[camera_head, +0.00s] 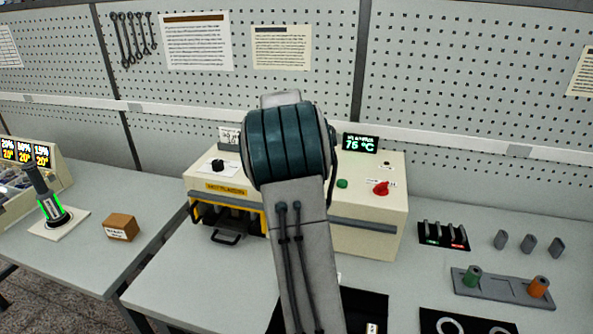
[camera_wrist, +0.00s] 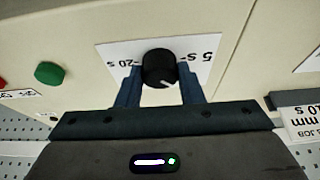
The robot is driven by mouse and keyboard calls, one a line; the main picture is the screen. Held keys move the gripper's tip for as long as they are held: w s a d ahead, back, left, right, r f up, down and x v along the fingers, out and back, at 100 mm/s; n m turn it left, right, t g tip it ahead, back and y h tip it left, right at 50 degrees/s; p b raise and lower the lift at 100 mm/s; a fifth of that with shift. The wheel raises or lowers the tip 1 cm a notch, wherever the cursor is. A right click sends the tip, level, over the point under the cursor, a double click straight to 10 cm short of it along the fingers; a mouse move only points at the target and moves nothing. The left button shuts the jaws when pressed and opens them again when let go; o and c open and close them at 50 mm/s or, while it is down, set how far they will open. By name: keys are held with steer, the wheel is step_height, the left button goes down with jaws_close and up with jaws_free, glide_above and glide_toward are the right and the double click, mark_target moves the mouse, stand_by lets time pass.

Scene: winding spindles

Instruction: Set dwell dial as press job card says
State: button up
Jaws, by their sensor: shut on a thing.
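The black dial knob (camera_wrist: 159,66) is in the wrist view, on a white scale plate (camera_wrist: 205,50) that appears upside down, with 5 s at the right and 20 s at the left. Its white pointer line slants to the lower right in that view. My gripper (camera_wrist: 160,80) has one blue finger on each side of the knob and is shut on it. In the head view my arm hides this dial and the gripper. The press (camera_head: 365,225) is a cream box behind my arm. A job card (camera_head: 229,135) stands at its back, partly covered by my arm; part of it shows upside down in the wrist view (camera_wrist: 303,121).
Another black knob (camera_head: 222,166) sits on the press's left. A green button (camera_head: 343,183), a red knob (camera_head: 381,188) and a temperature display (camera_head: 361,144) are at its right. A yellow-framed opening (camera_head: 228,190) faces front. Small parts and a grey rack (camera_head: 500,287) lie right.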

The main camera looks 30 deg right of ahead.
steer(key=shift+w+m+g+h, duration=0.1)
steer(key=shift+m+g+h, duration=0.25)
steer(key=shift+m, duration=0.85)
steer(key=o, duration=1)
steer(key=shift+a, duration=0.1)
steer(key=b+v, duration=0.1)
steer(key=v, duration=1.2)
steer(key=shift+r+b, duration=0.4)
steer(key=shift+r, duration=0.05)
steer(key=shift+a, duration=0.1)
